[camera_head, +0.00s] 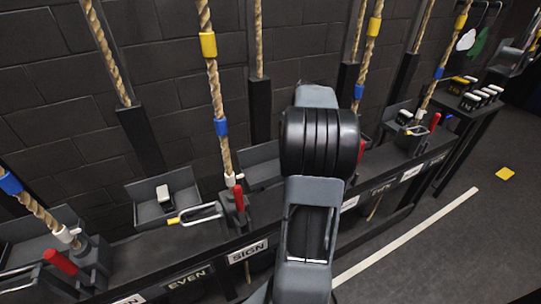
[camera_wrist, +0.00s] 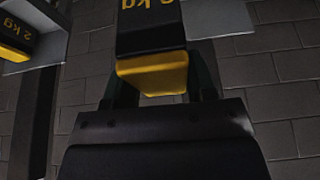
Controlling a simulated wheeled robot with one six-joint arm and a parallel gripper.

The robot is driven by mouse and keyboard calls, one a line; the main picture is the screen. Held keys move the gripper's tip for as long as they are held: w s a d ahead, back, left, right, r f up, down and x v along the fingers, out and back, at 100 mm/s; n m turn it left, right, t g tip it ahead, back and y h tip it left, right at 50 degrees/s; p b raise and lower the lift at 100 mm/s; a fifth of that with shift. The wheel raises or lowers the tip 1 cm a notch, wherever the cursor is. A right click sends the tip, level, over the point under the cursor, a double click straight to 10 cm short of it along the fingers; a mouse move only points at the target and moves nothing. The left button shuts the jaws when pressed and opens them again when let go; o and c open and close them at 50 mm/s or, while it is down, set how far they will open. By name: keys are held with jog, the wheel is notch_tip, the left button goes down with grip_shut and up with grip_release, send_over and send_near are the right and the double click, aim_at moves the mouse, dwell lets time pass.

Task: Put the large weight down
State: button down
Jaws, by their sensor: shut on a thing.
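My gripper (camera_wrist: 158,85) is shut on a black weight with a yellow end (camera_wrist: 150,38), seen in the wrist view. Its label reads "kg", with the number cut off at the top edge. A dark finger stands on each side of the yellow end. A second black and yellow weight (camera_wrist: 14,45), marked "2 kg", sits in a grey tray at the upper left of the wrist view. In the head view my arm hides the gripper and the held weight.
Grey trays, ropes and red-handled levers line a long dark bench in the head view. One tray (camera_head: 140,210) holds a white-topped weight (camera_head: 163,196). More weights (camera_head: 480,97) stand on a table at the right. Open floor (camera_head: 440,250) lies at the lower right.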

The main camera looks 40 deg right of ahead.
jog(key=shift+w+a+f+b, duration=0.45)
jog(key=shift+w+a+f, duration=1.15)
jog(key=shift+f, duration=0.45)
jog(key=shift+w+a+f+b, duration=0.4)
jog(key=shift+w+a+f, duration=0.9)
jog(key=shift+a+f, duration=0.6)
jog(key=shift+w+a+f+b, duration=0.45)
jog(key=shift+w+a+f, duration=1.1)
jog(key=shift+f, duration=0.6)
jog(key=shift+s+f, duration=0.15)
jog(key=shift+f, duration=0.05)
jog(key=shift+c, duration=2.3)
grip_release()
jog(key=shift+s+a+f, duration=0.1)
jog(key=shift+a+f, duration=0.05)
jog(key=shift+r, duration=0.3)
jog(key=p+v, duration=0.2)
jog(key=v, duration=0.9)
jog(key=shift+s+r, duration=0.3)
